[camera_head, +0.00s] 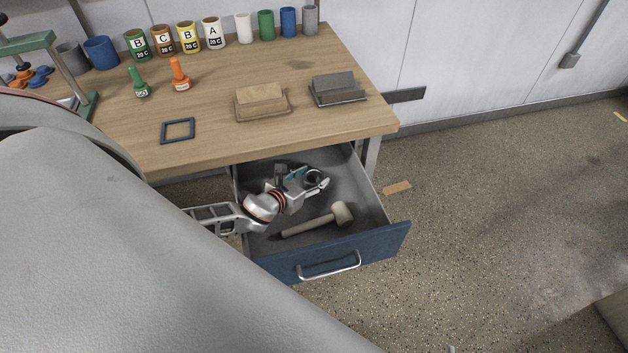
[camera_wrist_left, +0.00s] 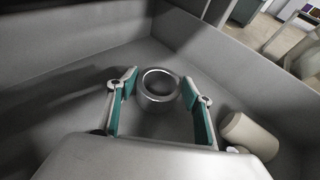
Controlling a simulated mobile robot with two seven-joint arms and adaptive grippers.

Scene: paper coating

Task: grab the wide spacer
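A metal ring, which looks like the wide spacer (camera_wrist_left: 159,99), lies on the floor of the open drawer (camera_head: 375,212). In the left wrist view it sits between the tips of my left gripper (camera_wrist_left: 159,84), with a gap to the finger on each side. The fingers with teal pads are open. In the head view my left gripper (camera_head: 311,181) reaches into the drawer near its back, and its fingers partly hide the ring. My right gripper is not in view.
A mallet (camera_head: 310,226) lies in the drawer in front of my gripper; its head (camera_wrist_left: 248,135) is close to the right finger. Drawer walls surround the gripper. On the table (camera_head: 215,148) above stand cans, cups, two blocks (camera_head: 260,100) and a blue frame (camera_head: 178,131).

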